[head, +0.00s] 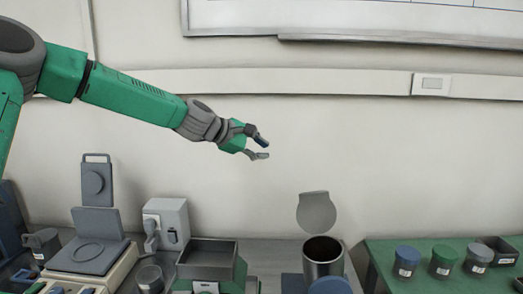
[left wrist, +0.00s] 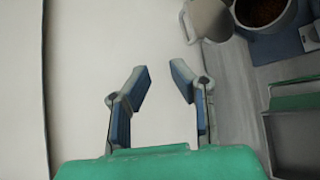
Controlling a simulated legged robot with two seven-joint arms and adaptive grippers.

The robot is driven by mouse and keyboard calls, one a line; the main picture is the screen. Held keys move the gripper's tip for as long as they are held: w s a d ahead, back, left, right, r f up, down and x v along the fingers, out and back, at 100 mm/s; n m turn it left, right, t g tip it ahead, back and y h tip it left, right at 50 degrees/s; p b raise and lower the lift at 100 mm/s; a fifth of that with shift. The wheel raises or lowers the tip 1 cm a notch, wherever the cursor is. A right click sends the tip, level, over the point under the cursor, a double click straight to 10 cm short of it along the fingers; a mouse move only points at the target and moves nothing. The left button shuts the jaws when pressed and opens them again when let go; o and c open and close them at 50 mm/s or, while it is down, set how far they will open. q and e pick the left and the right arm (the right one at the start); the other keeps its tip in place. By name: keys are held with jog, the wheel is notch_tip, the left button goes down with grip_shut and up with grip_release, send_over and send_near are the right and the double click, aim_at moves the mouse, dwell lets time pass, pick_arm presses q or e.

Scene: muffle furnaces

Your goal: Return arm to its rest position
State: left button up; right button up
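My left arm reaches in from the left in the head view, high above the bench and in front of the wall. My left gripper (head: 262,148) is at the arm's end, with its fingers apart and nothing between them. In the left wrist view the gripper (left wrist: 160,82) also shows two spread fingers with blue pads and an empty gap. My right gripper is in neither view.
Below stand a metal pot (head: 323,262) with its round lid raised, a green-sided box (head: 207,255), a grey device with an upright plate (head: 97,185), and a white-grey unit (head: 167,222). Lidded jars (head: 443,262) stand on a green surface at right. Air around the gripper is free.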

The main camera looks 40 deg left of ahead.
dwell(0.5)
pick_arm(q)
jog(key=s+d+f+m+g+y, duration=0.1)
jog(key=s+d+f+m+g, duration=0.3)
jog(key=f, duration=0.6)
jog(key=s+d+f+m+y, duration=0.1)
jog(key=s+d+f+m, duration=0.3)
jog(key=f, duration=0.6)
jog(key=s+d+f+m+g+y, duration=0.1)
jog(key=s+d+f+g, duration=0.1)
jog(key=s+f, duration=0.6)
jog(key=s+d+f+m+g, duration=0.2)
jog(key=s+f+m, duration=0.25)
jog(key=s, duration=0.55)
jog(key=s+d+f+m+g+y, duration=0.1)
jog(key=s+d+f+m+g, duration=0.15)
jog(key=s+f, duration=0.55)
jog(key=s+d+f+m+g, duration=0.1)
jog(key=s+f+m, duration=0.35)
jog(key=s, duration=0.65)
notch_tip(320, 180, down, 18)
jog(key=w+b, duration=0.2)
jog(key=b, duration=1.7)
jog(key=shift+w+d+r+m+t, duration=0.2)
jog(key=shift+w+d+m+t, duration=0.15)
jog(key=shift+d+m, duration=0.1)
